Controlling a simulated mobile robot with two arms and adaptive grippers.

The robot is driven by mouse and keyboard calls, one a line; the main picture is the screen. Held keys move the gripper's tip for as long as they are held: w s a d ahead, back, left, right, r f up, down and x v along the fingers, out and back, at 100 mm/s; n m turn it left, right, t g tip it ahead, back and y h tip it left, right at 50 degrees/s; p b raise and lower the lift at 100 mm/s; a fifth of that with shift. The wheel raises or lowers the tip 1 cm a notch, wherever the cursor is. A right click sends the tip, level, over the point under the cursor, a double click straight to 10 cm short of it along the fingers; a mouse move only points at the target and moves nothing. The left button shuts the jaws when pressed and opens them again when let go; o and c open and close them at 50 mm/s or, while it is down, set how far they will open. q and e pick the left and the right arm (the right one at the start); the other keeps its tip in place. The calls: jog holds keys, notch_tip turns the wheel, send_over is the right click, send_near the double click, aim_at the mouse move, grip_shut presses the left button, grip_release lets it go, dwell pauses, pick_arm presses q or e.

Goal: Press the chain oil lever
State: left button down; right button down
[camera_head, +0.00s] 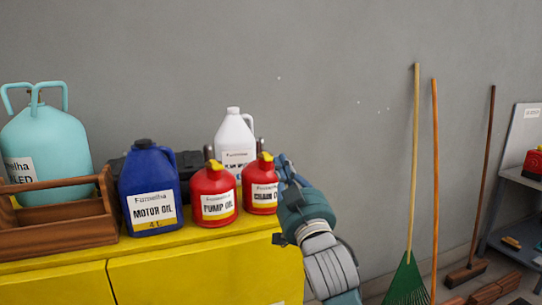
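The red chain oil can (261,186) stands upright near the right end of the yellow cabinet top, with a yellow and white label and a yellow part at its top. My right gripper (285,170) is just to the right of the can and overlaps the edge of its label. Its fingers point up beside the can's upper right side. I cannot tell whether they touch it or how far they are apart. The chain oil lever itself is hard to make out at this size. My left gripper is not in view.
A similar red pump oil can (213,190) stands directly left. A blue motor oil jug (149,184), a wooden crate (70,237), a turquoise tank (48,140) and a white jug (235,137) crowd the yellow cabinet (200,272). A green rake (407,280) leans on the wall at right.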

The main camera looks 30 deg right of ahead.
jog(key=shift+w+f, duration=0.1)
notch_tip(320, 180, up, 4)
jog(key=p, duration=0.4)
send_over(271, 157)
jog(key=s+a, duration=0.2)
jog(key=s, duration=0.2)
jog(key=f, duration=0.2)
jog(key=w+f+p, duration=0.1)
jog(key=f, duration=0.1)
jog(key=shift+f, duration=0.4)
jog(key=shift+d, duration=0.1)
